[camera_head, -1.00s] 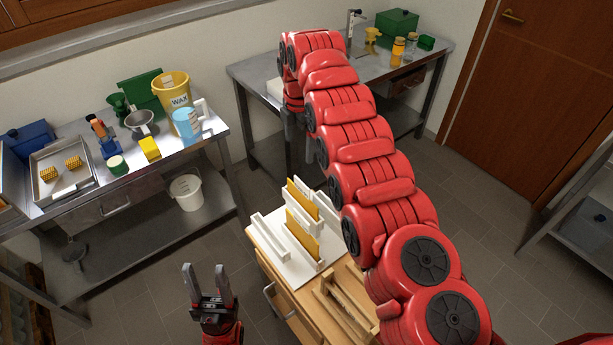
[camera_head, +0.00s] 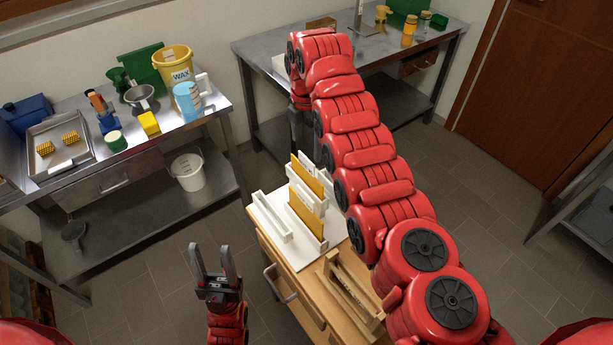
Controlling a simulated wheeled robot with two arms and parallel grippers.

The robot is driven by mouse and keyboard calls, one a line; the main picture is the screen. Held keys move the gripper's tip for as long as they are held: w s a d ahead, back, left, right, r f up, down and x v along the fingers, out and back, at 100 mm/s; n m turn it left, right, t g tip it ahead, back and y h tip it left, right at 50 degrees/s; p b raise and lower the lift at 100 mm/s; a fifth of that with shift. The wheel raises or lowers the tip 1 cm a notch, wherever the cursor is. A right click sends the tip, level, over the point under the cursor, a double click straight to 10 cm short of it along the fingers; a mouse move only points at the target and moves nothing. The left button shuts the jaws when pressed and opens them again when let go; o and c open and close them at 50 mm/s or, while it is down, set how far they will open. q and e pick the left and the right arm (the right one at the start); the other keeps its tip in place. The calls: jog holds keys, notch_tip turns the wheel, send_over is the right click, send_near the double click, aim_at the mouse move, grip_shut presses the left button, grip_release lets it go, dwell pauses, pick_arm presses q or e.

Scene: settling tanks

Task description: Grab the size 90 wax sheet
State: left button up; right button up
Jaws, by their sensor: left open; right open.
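Two yellow wax sheets stand upright in white slotted holders on a white board (camera_head: 270,237) on top of a wooden cabinet. The rear sheet (camera_head: 308,176) is behind the front sheet (camera_head: 305,220). No size marking is readable, so I cannot tell which is size 90. My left gripper (camera_head: 210,249) is open and empty, left of the cabinet, with its fingers pointing up in the picture. My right arm crosses the middle of the view. My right gripper (camera_head: 298,132) is open at its far end, pointing down behind the rear sheet, and partly hidden.
An empty white slotted holder (camera_head: 271,216) stands left of the sheets. A wooden frame (camera_head: 350,290) lies at the cabinet's front. A steel table (camera_head: 150,168) at left carries a yellow wax bucket (camera_head: 173,65) and a tray (camera_head: 60,160). Another steel table (camera_head: 345,60) stands behind.

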aim_at(307, 158)
jog(key=shift+f, duration=0.75)
jog(key=f+p, duration=0.3)
jog(key=shift+w+f+p, duration=0.2)
jog(key=shift+f+p, duration=0.15)
jog(key=shift+f, duration=0.6)
jog(key=shift+w+f, duration=0.1)
jog(key=shift+f, duration=0.15)
jog(key=c, duration=1.5)
jog(key=shift+c, duration=0.2)
jog(key=shift+r, duration=0.2)
